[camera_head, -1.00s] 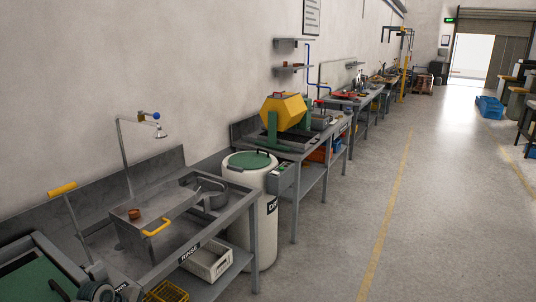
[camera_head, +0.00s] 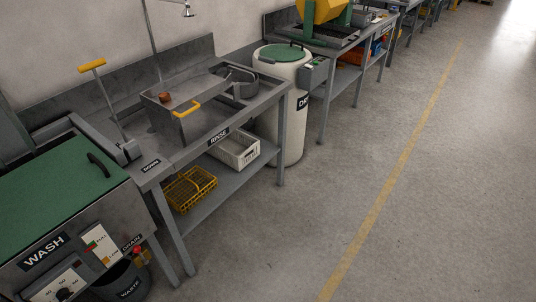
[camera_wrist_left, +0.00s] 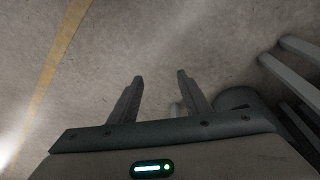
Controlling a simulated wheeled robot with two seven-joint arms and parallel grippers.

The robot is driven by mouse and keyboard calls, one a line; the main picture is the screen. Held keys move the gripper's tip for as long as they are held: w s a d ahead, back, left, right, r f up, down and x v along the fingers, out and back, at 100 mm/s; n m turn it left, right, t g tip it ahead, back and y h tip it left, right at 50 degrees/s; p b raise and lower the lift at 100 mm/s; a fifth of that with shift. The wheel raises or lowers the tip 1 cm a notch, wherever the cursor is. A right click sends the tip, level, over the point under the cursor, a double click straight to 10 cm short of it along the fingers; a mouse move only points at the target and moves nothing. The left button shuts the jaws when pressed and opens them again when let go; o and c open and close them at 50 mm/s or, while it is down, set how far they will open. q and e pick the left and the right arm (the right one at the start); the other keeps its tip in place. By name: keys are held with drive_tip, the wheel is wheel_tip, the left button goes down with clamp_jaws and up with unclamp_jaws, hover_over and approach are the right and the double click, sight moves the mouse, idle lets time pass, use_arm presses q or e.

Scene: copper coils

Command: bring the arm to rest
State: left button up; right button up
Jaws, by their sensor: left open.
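My left gripper (camera_wrist_left: 160,88) shows in the left wrist view with its two fingers apart. It is open and empty, with bare concrete floor beyond the fingertips. A green light glows on its body at the bottom of that view. Neither of my grippers shows in the head view. A small copper-coloured piece (camera_head: 165,97) sits on the metal box of the rinse bench (camera_head: 266,101).
The wash machine (camera_head: 120,208) with a green lid stands at the left. A white drum (camera_head: 275,105) stands beyond the rinse bench. A yellow basket (camera_head: 190,187) and a white crate (camera_head: 236,150) sit on the lower shelf. The floor (camera_head: 340,215) at right is clear.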

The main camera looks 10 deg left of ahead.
use_arm(q)
drive_tip(key=s+d+f+m, duration=0.2)
drive_tip(key=s+f, duration=0.1)
drive_tip(key=s, duration=0.6)
drive_tip(key=s+d+f+m+g+b, duration=0.1)
drive_tip(key=s+d+f+m, duration=0.2)
drive_tip(key=s, duration=0.6)
drive_tip(key=s+d+f+m+b, duration=0.1)
drive_tip(key=s+d+f+m, duration=0.1)
drive_tip(key=s, duration=0.6)
drive_tip(key=shift+s+d+f+m+g, duration=0.3)
drive_tip(key=shift+s+d+f, duration=0.1)
drive_tip(key=shift+d+f, duration=0.35)
drive_tip(key=shift+a, duration=0.1)
